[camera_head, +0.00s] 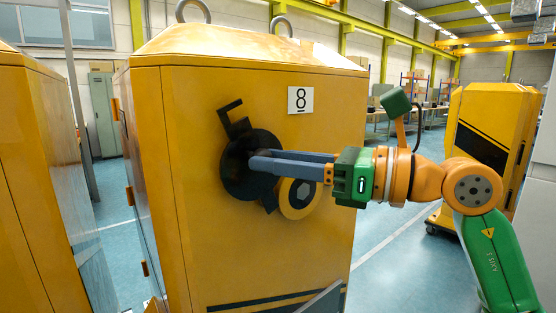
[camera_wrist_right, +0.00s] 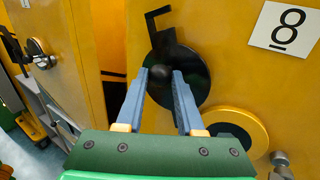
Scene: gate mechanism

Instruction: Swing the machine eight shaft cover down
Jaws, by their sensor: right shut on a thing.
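The machine eight shaft cover is a black disc (camera_head: 238,182) with a bent black arm (camera_head: 234,118) at its upper left, on the yellow front of machine eight (camera_head: 215,235). The disc also shows in the wrist view (camera_wrist_right: 198,80). The shaft, a yellow ring with a grey hexagonal middle (camera_head: 300,194), is to the disc's lower right and partly uncovered; its ring shows in the wrist view (camera_wrist_right: 245,121). My right gripper (camera_head: 254,161) reaches in from the right, its blue-grey fingers (camera_wrist_right: 160,74) shut on the cover near the disc's middle. The fingers hide part of the disc and shaft.
A white plate with a black 8 (camera_head: 300,100) is above the shaft. Another yellow machine (camera_head: 20,190) stands close at the left, and a further one (camera_head: 485,125) at the back right. Blue floor (camera_head: 395,240) is open right of machine eight.

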